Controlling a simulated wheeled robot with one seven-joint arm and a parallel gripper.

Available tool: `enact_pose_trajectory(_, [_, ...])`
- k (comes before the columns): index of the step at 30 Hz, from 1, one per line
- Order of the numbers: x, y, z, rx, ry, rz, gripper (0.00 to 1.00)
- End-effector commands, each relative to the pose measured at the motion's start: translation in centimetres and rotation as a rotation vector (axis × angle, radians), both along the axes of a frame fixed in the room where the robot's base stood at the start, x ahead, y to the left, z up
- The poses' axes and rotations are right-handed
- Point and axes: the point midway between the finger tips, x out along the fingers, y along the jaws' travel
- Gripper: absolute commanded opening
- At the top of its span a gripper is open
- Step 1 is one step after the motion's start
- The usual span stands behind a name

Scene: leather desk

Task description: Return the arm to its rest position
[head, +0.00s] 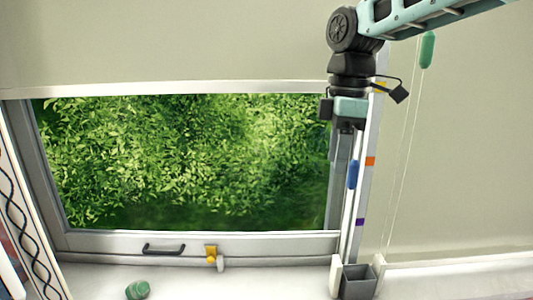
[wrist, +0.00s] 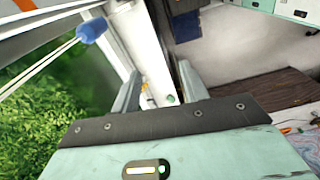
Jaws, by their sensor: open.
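My arm reaches in from the upper right in the head view and hangs down at the right side of the window. My gripper (head: 345,134) points downward there, in front of the window's right frame. In the wrist view my gripper (wrist: 157,78) shows two grey fingers spread apart, with nothing between them. A blue cord pull (head: 353,174) hangs close below and beside the gripper in the head view. It also shows at the upper left of the wrist view (wrist: 91,29), apart from the fingers.
The window (head: 185,240) has a black handle (head: 163,249) and a yellow latch (head: 211,254). A grey open box (head: 358,283) stands below the gripper. A green pull (head: 427,50) hangs on cords at right. A green lump (head: 137,290) lies on the sill. The right wall area is mostly clear.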

Motion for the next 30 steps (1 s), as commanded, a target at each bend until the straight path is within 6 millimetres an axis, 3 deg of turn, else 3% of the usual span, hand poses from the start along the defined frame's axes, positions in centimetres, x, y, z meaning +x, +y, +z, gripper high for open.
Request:
enact_pose_trajectory(1, [-2.4,1.0,-2.8,0.005,0.011,-0.057,0.44])
enact_pose_trajectory(7, [-11.7,3.3,-11.2,0.016,0.037,-0.334,0.44])
enact_pose_trajectory(12, [-19.5,2.6,-17.8,0.004,0.046,-0.563,0.44])
enact_pose_trajectory(15, [-22.8,1.5,-20.6,-0.005,0.044,-0.671,0.44])
enact_pose_trajectory(21, [-25.9,0.0,-23.1,-0.012,0.037,-0.781,0.44])
enact_pose_trajectory(30, [-26.1,-0.1,-23.2,-0.013,0.036,-0.791,0.44])
